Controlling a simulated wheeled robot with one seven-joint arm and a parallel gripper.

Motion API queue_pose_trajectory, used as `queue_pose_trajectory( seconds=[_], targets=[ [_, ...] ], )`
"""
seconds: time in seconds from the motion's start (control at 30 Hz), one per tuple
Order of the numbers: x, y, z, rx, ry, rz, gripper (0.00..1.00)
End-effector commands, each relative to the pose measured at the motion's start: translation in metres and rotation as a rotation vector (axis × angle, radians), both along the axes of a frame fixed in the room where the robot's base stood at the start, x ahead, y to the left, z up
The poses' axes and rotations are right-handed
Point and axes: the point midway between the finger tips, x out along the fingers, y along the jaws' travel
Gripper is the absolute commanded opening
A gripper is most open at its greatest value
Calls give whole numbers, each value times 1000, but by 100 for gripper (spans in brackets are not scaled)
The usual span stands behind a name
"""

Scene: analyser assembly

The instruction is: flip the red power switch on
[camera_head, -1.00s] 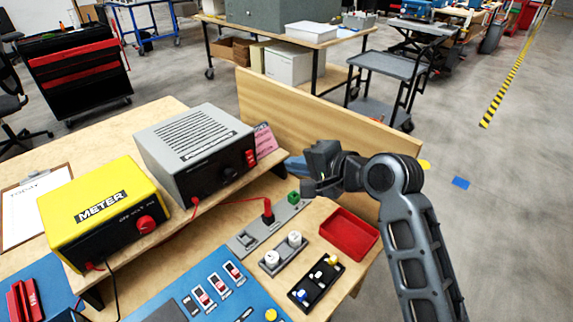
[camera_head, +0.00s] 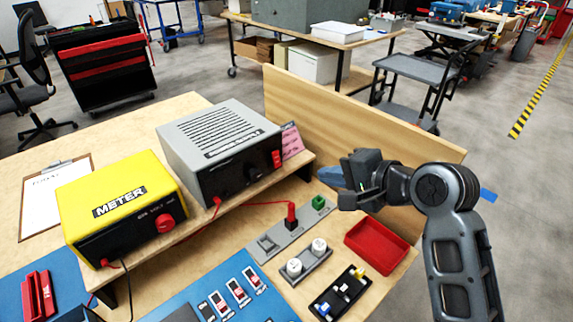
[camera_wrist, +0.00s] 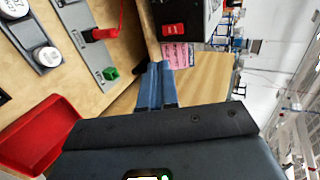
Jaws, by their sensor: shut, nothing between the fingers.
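The red power switch (camera_head: 277,159) is on the right end of the front face of the grey power supply box (camera_head: 220,140), which stands on the raised wooden shelf. It also shows in the wrist view (camera_wrist: 173,29), near the top centre. My gripper (camera_head: 328,175) is to the right of the box, apart from the switch, with its blue fingers pointing left toward it. In the wrist view the blue fingers (camera_wrist: 155,85) are together and empty, below the switch in the picture. Which way the switch is set is too small to tell.
A pink label (camera_head: 291,141) stands beside the box. Below are a grey strip with a red plug (camera_head: 291,215) and green block (camera_head: 319,203), a red tray (camera_head: 376,246) and a black connector block (camera_head: 341,292). A wooden back panel (camera_head: 340,120) rises behind. A yellow meter (camera_head: 120,205) stands left.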

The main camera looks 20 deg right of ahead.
Motion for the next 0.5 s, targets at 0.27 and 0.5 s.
queue_pose_trajectory(
  seconds=[0.27, 0.5],
  targets=[
    [8, 3, -4, 1, -1, 1, 0],
    [42, 14, -24, 1, 1, 3, 0]
  ],
)
